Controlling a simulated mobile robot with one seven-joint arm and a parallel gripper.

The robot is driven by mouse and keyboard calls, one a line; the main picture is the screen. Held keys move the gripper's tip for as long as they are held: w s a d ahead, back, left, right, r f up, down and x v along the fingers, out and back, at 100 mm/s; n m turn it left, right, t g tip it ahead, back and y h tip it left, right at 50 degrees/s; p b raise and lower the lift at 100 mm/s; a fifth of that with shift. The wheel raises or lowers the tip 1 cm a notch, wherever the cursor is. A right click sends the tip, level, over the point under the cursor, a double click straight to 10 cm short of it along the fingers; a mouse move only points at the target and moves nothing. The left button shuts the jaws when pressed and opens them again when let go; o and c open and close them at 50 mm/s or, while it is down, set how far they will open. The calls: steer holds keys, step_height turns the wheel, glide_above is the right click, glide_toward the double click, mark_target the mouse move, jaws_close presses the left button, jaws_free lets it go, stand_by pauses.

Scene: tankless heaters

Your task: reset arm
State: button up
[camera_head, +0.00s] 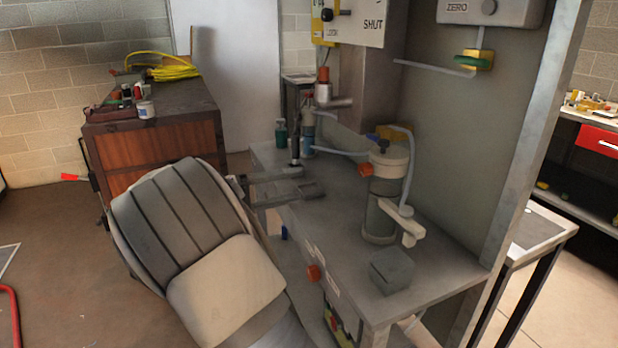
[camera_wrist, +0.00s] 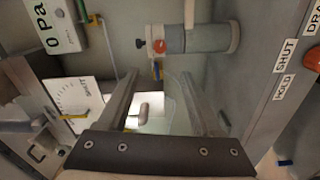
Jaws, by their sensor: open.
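My arm rises from the bottom of the head view, its large grey links bent towards the bench. My gripper (camera_head: 311,180) is at the left part of the grey bench top, its two fingers pointing right. The fingers are apart and nothing is between them. In the wrist view my gripper (camera_wrist: 160,76) also shows open, with its two long fingers spread and the grey panel behind. I cannot tell the exact height of the fingers above the bench.
A grey cylinder unit (camera_head: 381,215) with hoses and a white handle stands right of my gripper. A small grey block (camera_head: 392,270) sits in front of it. A thin post (camera_head: 295,125) and bottles (camera_head: 307,140) stand behind the fingers. A wooden cabinet (camera_head: 160,150) is at left.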

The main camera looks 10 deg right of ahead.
steer(key=shift+s+a, duration=0.1)
steer(key=shift+a, duration=0.25)
steer(key=s+d+f+g+y, duration=0.2)
steer(key=s+d+g+y, duration=0.1)
steer(key=s+d+y, duration=0.75)
steer(key=s+a+t+y, duration=0.2)
steer(key=s+t+y, duration=0.15)
steer(key=s, duration=0.55)
steer(key=s+a+t+y, duration=0.2)
steer(key=s+y, duration=0.2)
steer(key=s, duration=0.6)
step_height(320, 180, up, 18)
steer(key=p, duration=1.8)
steer(key=shift+a+r+p, duration=0.15)
steer(key=shift+a+p, duration=0.15)
steer(key=shift+p, duration=0.05)
steer(key=shift+c, duration=1.3)
